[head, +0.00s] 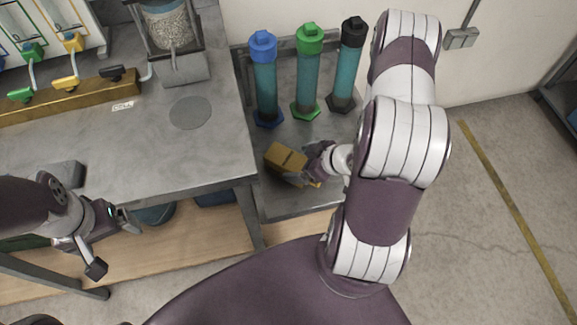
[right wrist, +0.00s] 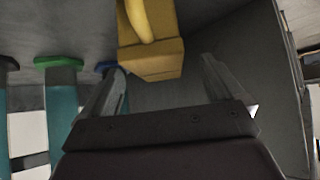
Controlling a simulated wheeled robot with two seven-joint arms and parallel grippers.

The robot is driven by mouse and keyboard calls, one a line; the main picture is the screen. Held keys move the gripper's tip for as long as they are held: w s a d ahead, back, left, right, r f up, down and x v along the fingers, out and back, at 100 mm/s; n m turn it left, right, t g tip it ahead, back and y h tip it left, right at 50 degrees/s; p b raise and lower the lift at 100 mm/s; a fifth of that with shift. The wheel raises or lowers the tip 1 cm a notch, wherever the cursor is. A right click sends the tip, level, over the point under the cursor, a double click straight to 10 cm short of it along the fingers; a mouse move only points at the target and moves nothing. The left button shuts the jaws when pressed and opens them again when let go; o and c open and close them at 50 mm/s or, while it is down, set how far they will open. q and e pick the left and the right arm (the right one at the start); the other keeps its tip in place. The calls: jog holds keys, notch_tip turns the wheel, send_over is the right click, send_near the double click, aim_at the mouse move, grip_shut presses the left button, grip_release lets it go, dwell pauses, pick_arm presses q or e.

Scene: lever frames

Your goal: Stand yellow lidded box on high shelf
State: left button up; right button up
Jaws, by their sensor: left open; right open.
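The yellow lidded box (head: 284,157) sits on the grey surface in front of the coloured tubes, at the middle of the head view. It also shows in the right wrist view (right wrist: 152,62), with a curved bright yellow part on it. My right gripper (head: 307,172) is open at the box's right side. In the wrist view the box lies ahead of the spread fingers, and I cannot tell whether they touch it. My left gripper (head: 114,243) is open and empty in front of the workbench, at lower left. I cannot tell which surface is the high shelf.
Blue-capped (head: 265,80), green-capped (head: 308,75) and black-capped (head: 347,65) tubes stand behind the box. A workbench (head: 160,165) to the left carries a brass bar with coloured levers (head: 75,95) and a granule-filled container (head: 170,35). Floor at right is clear.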

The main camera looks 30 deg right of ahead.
aim_at(295, 162)
jog(key=shift+b+x, duration=0.45)
jog(key=shift+x, duration=2.3)
